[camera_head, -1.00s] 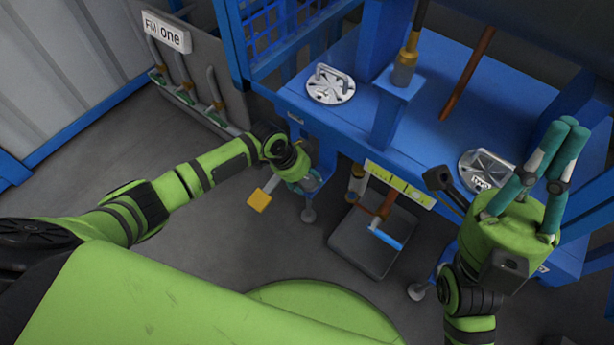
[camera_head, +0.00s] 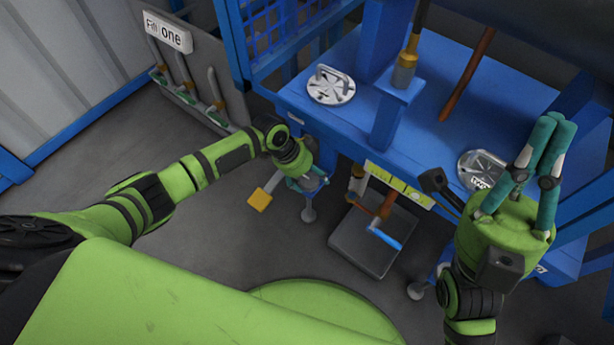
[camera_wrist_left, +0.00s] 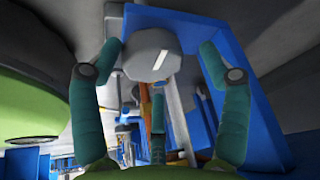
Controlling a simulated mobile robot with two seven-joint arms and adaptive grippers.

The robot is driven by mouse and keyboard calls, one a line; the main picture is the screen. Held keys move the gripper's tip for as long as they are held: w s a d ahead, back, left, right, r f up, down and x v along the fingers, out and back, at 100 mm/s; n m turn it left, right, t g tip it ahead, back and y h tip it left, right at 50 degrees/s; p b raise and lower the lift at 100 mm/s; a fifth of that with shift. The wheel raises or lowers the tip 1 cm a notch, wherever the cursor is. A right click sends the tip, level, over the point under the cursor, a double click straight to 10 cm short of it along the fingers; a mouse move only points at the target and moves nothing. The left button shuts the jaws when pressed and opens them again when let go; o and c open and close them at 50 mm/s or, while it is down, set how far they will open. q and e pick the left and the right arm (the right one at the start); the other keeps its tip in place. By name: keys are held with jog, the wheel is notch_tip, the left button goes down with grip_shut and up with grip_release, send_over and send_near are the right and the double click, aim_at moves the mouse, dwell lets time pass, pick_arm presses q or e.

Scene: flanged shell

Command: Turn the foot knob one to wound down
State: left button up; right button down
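In the left wrist view a grey, many-sided knob (camera_wrist_left: 152,54) sits between the spread teal fingers of my left gripper (camera_wrist_left: 160,70). The fingers stand apart from it on both sides, and I see no contact. In the head view my left gripper (camera_head: 308,181) is at the front left corner of the blue frame, above a grey levelling foot (camera_head: 308,214). The gripper hides the knob there. No readable label shows which foot this is.
The blue frame (camera_head: 462,62) carries two silver flanged discs, one left (camera_head: 330,87) and one right (camera_head: 482,168). A yellow-ended lever (camera_head: 260,199) sticks out left of my left gripper. Floor at left is clear.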

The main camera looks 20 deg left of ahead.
pick_arm(q)
jog(key=shift+s+a+f, duration=0.1)
jog(key=shift+s, duration=0.05)
jog(key=shift+a, duration=0.1)
jog(key=v, duration=1.2)
